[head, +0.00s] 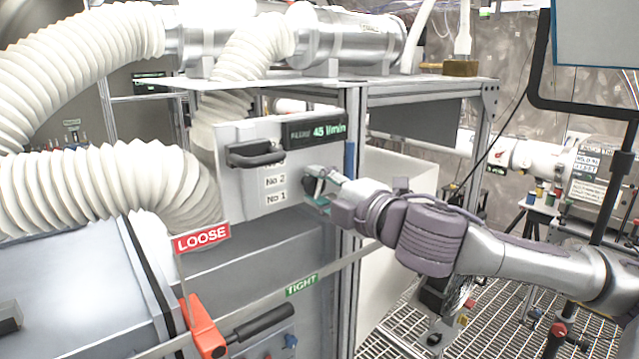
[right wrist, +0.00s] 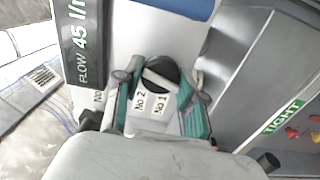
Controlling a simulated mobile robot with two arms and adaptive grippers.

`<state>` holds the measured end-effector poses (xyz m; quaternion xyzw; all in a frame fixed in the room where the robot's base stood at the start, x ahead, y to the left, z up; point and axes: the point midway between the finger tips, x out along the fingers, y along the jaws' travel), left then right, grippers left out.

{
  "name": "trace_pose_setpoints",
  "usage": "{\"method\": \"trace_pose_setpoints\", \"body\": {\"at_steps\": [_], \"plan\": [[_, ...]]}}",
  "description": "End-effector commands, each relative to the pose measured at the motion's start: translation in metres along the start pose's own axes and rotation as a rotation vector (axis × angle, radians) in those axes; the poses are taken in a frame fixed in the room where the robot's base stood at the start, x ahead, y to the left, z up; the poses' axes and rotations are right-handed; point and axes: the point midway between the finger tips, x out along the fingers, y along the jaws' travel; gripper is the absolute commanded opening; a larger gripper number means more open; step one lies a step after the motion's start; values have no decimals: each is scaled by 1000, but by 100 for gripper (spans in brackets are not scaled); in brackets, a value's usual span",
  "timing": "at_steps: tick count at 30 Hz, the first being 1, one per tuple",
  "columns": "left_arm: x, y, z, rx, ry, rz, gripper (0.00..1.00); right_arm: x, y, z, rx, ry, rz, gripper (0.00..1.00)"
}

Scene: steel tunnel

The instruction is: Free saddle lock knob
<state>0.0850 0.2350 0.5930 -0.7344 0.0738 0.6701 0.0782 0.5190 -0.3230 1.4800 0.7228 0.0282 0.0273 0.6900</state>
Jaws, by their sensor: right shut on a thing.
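A dark round knob (head: 311,185) sits on the front of the grey panel (head: 235,140), right of the labels No 2 and No 1. My right gripper (head: 319,190) reaches in from the right and is shut on this knob. In the right wrist view, the teal fingers of my right gripper (right wrist: 157,98) lie on both sides of the dark knob (right wrist: 162,70); part of it is hidden. An orange lever (head: 203,328) with a black handle stands at the lower left, between a red LOOSE sign (head: 201,238) and a green TIGHT sign (head: 301,285). My left gripper is not in view.
A black pull handle (head: 256,153) and a flow display reading 45 l/min (head: 315,131) are on the panel. White ribbed hoses (head: 90,190) fill the left. A frame post (head: 350,230) stands just behind my right gripper. Grated floor shows lower right.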

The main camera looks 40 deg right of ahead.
Motion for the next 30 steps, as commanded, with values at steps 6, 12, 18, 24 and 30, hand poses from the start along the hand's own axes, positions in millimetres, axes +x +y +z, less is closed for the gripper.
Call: {"method": "trace_pose_setpoints", "body": {"at_steps": [6, 12, 18, 24, 30], "plan": [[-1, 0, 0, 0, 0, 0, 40, 0, 0, 0, -27, 0, -1, 5], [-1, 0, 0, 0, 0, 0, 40, 0, -1, 0, -28, 0, -2, 5], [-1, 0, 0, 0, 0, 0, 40, 0, -1, 0, -27, 0, -2, 46], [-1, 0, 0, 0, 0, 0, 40, 0, -1, 0, -27, 0, -1, 65], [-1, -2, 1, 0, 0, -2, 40, 0, 0, 0, -27, 0, -1, 65]]}}
